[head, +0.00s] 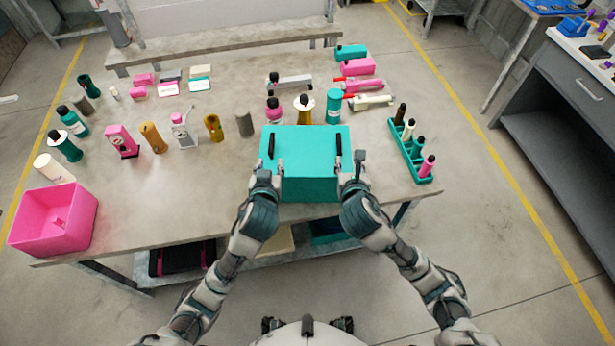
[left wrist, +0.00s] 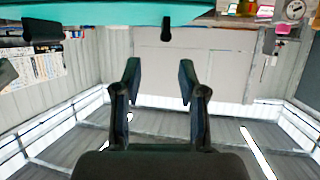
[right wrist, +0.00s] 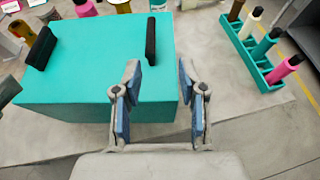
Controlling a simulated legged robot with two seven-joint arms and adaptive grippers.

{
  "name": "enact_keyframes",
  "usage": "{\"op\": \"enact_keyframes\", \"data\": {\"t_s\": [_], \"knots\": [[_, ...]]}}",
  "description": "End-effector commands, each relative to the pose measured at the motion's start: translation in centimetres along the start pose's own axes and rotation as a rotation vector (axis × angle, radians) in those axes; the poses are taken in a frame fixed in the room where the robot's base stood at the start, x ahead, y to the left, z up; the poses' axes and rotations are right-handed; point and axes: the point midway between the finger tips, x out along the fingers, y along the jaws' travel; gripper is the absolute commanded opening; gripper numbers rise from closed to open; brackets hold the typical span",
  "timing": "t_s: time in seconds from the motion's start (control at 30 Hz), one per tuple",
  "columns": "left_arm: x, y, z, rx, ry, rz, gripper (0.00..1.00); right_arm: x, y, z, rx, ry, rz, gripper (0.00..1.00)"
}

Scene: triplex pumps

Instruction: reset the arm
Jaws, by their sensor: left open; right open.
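My left gripper (head: 266,172) is at the near left corner of a teal box (head: 305,150) on the table. In the left wrist view my left gripper (left wrist: 160,80) has its fingers apart with nothing between them. My right gripper (head: 350,170) is at the near right corner of the box. In the right wrist view my right gripper (right wrist: 160,85) is open and empty, close to the side of the teal box (right wrist: 80,80). I cannot tell whether either gripper touches the box. Two black handles stand on its top.
The grey table (head: 160,205) holds several bottles and tools behind the box. A pink bin (head: 40,235) stands at the near left corner. A teal rack (head: 403,150) with several bottles stands right of the box. The table is bare between bin and box.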

Motion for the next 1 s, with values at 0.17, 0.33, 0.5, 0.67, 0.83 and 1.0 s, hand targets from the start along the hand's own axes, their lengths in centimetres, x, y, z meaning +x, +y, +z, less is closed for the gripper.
{"op": "enact_keyframes", "data": {"t_s": [0.17, 0.33, 0.5, 0.67, 0.83, 1.0], "knots": [[0.0, -0.2, 0.0, -0.002, 0.0, 0.0, 0.41, -0.7, 0.1, 0.0, 0.0, 0.0, 0.0, 0.41], [0.0, -0.2, 0.0, -0.002, 0.0, 0.0, 0.41, -0.7, 0.1, 0.0, 0.0, 0.0, 0.0, 0.41], [0.0, -0.1, 0.0, 0.0, 0.0, -0.001, 0.41, -0.7, -0.1, 0.0, 0.001, -0.001, 0.0, 0.41], [0.0, 0.0, 0.2, 0.001, -0.005, -0.001, 0.41, -0.7, -0.1, -0.2, 0.015, 0.005, 0.001, 0.41], [-0.2, -1.3, 4.9, 0.009, -0.11, 0.002, 0.41, -0.9, -0.7, -4.6, 0.312, 0.108, -0.005, 0.41], [-2.2, -4.0, 14.8, 0.036, -0.334, 0.015, 0.41, -2.9, -2.6, -14.1, 1.005, 0.312, -0.139, 0.41]]}}
